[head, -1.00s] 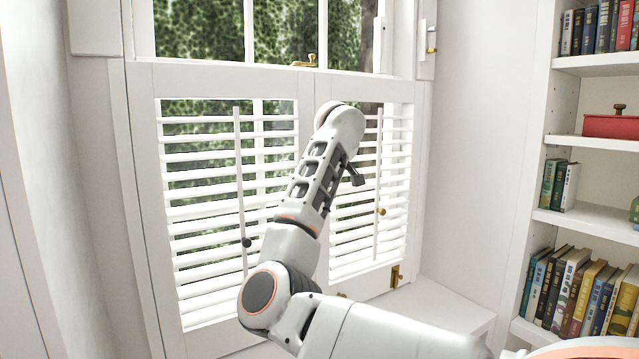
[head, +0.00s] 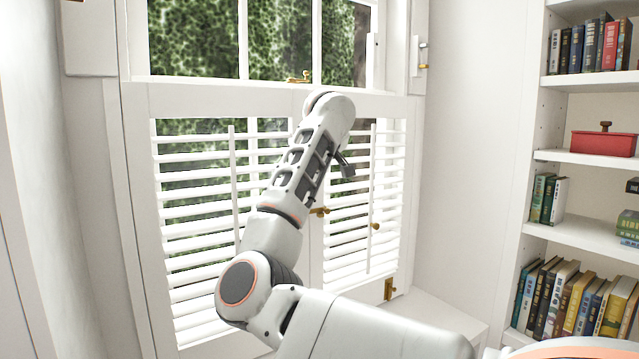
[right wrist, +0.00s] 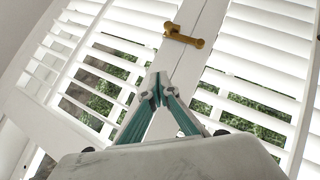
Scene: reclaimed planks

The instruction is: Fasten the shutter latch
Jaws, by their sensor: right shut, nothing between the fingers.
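The brass shutter latch (head: 319,211) sits where the two louvred shutters (head: 139,200) meet, just right of my arm. In the right wrist view the latch (right wrist: 184,36) lies roughly crosswise near the seam between the stiles; whether it is engaged in a keeper I cannot tell. My right gripper (right wrist: 158,88) is shut and empty, its fingertips below the latch in that view and apart from it in the picture. In the head view my right arm hides its fingers. My left gripper is out of view.
Above the shutters is a window with a brass fitting (head: 300,77) on its rail. A brass knob (head: 375,226) and lower brass fitting (head: 388,289) are on the right side. A bookcase (head: 533,170) stands far right; a white ledge (head: 440,320) lies below.

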